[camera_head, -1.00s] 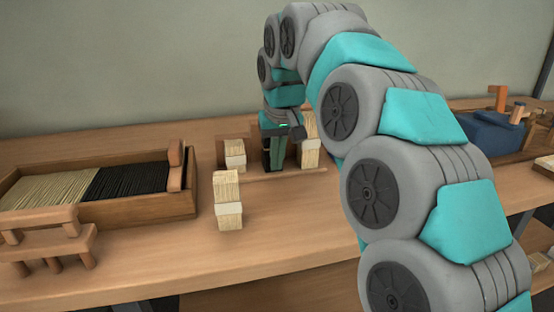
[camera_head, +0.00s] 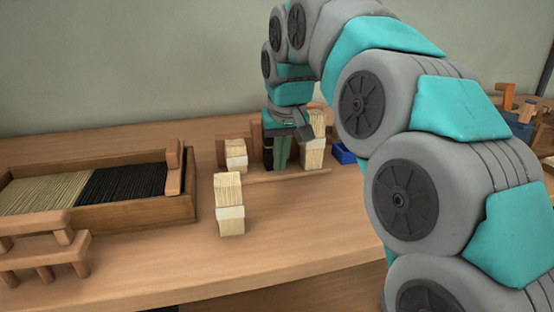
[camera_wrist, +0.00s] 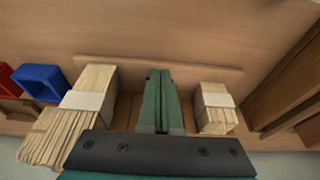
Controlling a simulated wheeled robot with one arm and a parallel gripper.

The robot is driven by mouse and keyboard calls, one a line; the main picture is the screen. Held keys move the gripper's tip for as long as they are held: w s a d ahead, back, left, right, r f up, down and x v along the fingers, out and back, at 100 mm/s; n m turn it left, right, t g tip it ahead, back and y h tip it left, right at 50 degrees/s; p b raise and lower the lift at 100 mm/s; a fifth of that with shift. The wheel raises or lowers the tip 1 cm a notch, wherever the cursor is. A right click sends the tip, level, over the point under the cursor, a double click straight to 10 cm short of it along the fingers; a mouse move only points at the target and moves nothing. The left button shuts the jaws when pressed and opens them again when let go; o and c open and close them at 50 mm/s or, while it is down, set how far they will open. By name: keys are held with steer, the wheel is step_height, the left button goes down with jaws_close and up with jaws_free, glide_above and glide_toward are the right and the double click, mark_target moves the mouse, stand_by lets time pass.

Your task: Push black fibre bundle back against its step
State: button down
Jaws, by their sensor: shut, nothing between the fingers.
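A dark upright form that looks like the black fibre bundle (camera_head: 268,153) stands in the middle of the small wooden rack in the head view, largely hidden by my gripper. In the wrist view I cannot make it out. My gripper (camera_head: 282,164) points down, shut and empty, right beside the dark form; I cannot tell whether they touch. Its green fingers (camera_wrist: 157,100) also show in the wrist view, between two pale bundles. The rack's front strip (camera_wrist: 200,68) runs past the fingertips. The step behind the black bundle is hidden.
A small pale bundle (camera_head: 236,154) stands left in the rack, a taller one (camera_head: 314,152) right. Another pale bundle (camera_head: 229,204) stands in front. A wooden tray (camera_head: 150,210) of pale and black fibres lies left. A blue bin (camera_head: 343,154) is at right.

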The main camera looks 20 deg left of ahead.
steer(key=shift+s+d+r, duration=0.15)
steer(key=shift+s+d, duration=0.15)
steer(key=shift+s, duration=0.25)
steer(key=shift+s+d+r, duration=0.15)
steer(key=shift+s+d, duration=0.15)
steer(key=shift+s, duration=0.25)
steer(key=v, duration=0.9)
steer(key=shift+r+p, duration=0.15)
steer(key=shift+p, duration=0.2)
steer(key=c, duration=1.6)
jaws_free()
